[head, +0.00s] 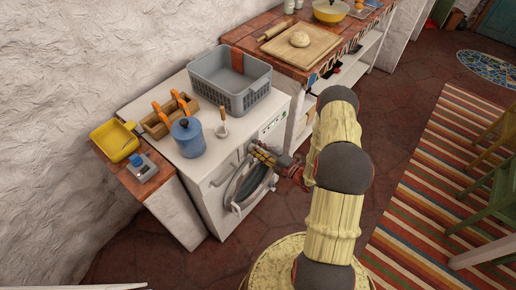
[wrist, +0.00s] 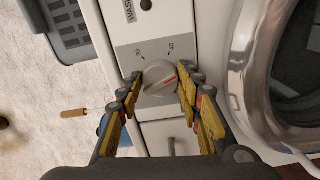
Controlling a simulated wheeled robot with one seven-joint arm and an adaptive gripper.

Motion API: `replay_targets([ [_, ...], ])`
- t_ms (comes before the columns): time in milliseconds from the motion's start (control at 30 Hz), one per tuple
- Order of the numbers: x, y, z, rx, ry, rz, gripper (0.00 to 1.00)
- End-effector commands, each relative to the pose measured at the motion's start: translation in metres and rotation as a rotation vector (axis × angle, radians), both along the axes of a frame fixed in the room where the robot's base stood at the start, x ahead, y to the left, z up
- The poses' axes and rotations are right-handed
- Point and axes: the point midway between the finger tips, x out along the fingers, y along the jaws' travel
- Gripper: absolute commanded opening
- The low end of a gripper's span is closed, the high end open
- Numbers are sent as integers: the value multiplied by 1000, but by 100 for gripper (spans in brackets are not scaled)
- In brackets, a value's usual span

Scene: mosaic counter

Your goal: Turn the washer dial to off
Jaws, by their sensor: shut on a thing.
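The white washer (head: 214,200) stands against the counter with its round door (head: 240,192) on the front. In the head view, my gripper (head: 266,156) is at the washer's front, and the dial is hidden there.
On the washer top are a grey basket (head: 240,98), a blue pot (head: 187,138) and a wooden caddy (head: 160,125) with orange handles. The metal-rimmed door (wrist: 248,75) is close to the right finger in the wrist view.

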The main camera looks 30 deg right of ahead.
Motion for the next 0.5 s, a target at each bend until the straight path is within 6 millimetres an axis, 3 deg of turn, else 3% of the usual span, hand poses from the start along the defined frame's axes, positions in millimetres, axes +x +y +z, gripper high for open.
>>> replay_targets([
  [500, -1, 2, -1, -459, -163, 1, 10],
])
